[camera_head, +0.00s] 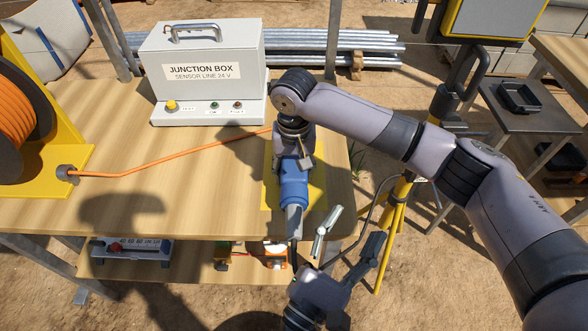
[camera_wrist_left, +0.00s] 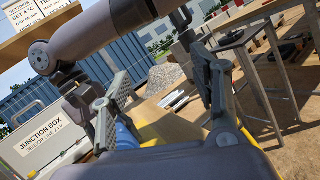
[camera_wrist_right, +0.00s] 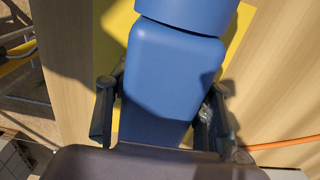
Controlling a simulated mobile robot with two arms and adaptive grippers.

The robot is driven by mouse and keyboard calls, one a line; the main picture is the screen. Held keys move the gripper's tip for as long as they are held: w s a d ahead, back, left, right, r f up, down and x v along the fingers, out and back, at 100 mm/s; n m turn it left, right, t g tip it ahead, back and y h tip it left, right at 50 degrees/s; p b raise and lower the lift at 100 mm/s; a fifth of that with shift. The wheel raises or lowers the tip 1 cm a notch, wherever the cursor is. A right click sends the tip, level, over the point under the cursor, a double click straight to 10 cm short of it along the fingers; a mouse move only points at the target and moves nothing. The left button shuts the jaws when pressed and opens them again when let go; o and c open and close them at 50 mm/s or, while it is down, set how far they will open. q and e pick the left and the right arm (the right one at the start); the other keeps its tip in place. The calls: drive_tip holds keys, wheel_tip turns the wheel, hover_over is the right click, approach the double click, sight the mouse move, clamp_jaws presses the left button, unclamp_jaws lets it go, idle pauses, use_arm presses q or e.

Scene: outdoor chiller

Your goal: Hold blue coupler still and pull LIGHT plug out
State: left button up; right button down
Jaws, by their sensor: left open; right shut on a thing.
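The blue coupler (camera_head: 294,190) lies over a yellow mat (camera_head: 318,190) near the table's front edge. A grey plug (camera_head: 294,220) sits in its near end, with a dark cable hanging down; no LIGHT label is readable. My right gripper (camera_head: 293,160) is shut on the coupler from the far side; in the right wrist view the coupler body (camera_wrist_right: 165,80) lies between its fingers. My left gripper (camera_head: 352,230) is open and empty, just right of the plug and apart from it. Its spread fingers (camera_wrist_left: 160,95) show in the left wrist view.
An orange cable (camera_head: 165,160) runs across the wooden table (camera_head: 130,190) from a reel (camera_head: 18,110) at left. A junction box (camera_head: 200,75) stands at the back. A yellow stand (camera_head: 398,215) is at right. Boxes sit on a lower shelf (camera_head: 190,260).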

sight(294, 239)
use_arm(q)
drive_tip(key=s+a+f+n+y, duration=0.5)
drive_tip(key=a+f+n+y, duration=0.3)
drive_tip(key=a+n+y, duration=0.3)
drive_tip(key=shift+y, duration=0.3)
drive_tip(key=shift+w+d+f, duration=0.1)
drive_tip(key=shift+w+d, duration=0.15)
drive_tip(key=shift+w, duration=1.4)
drive_tip(key=shift+w+d+f, duration=0.1)
drive_tip(key=shift+w+d, duration=0.15)
drive_tip(key=shift+w, duration=1.45)
drive_tip(key=shift+w+d, duration=0.25)
drive_tip(key=shift+w, duration=1.4)
drive_tip(key=shift+c, duration=0.2)
clamp_jaws()
